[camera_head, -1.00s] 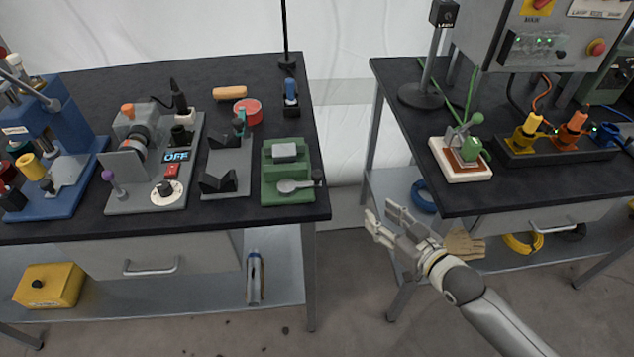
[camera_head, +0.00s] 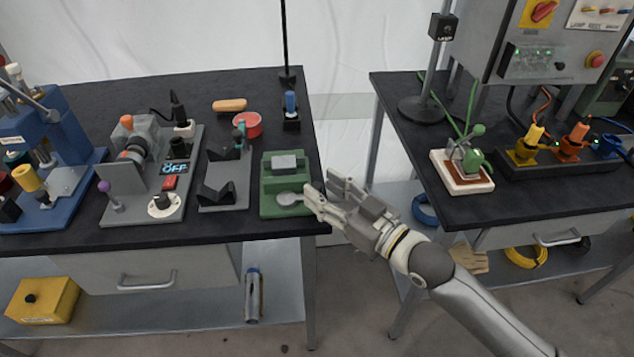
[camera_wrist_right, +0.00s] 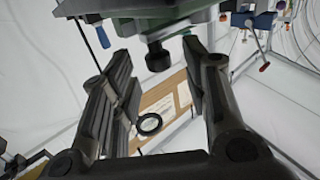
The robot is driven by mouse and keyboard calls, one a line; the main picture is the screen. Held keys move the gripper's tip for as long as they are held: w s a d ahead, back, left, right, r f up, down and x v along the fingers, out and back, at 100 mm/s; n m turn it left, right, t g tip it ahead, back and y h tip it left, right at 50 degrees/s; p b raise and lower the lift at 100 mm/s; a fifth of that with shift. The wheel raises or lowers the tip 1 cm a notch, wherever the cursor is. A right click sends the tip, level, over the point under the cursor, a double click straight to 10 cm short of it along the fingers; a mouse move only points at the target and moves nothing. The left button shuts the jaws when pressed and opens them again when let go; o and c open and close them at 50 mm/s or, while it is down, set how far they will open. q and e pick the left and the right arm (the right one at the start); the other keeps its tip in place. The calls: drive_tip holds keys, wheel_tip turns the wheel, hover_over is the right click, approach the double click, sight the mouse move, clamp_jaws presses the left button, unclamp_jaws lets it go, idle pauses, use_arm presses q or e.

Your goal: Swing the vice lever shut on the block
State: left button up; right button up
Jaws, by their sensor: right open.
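The green vice (camera_head: 266,187) stands at the right front corner of the left bench. The grey block (camera_head: 284,162) sits in its upper part. The vice's grey lever (camera_head: 289,198) lies at the front of the vice, and its knob end is hidden behind my gripper in the head view. My right gripper (camera_head: 322,188) is open beside the vice's right front corner. In the right wrist view, a black knob (camera_wrist_right: 158,58) hangs below the green vice (camera_wrist_right: 165,20), between the open fingers of my right gripper (camera_wrist_right: 156,72); I cannot tell whether they touch it. My left gripper is not in view.
On the left bench (camera_head: 130,238), a grey V-block fixture (camera_head: 225,185) stands just left of the vice. A blue-handled tool in a black holder (camera_head: 291,120) stands behind it. A gap separates this bench from the right bench (camera_head: 520,206).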

drive_tip(key=shift+x, duration=1.3)
clamp_jaws()
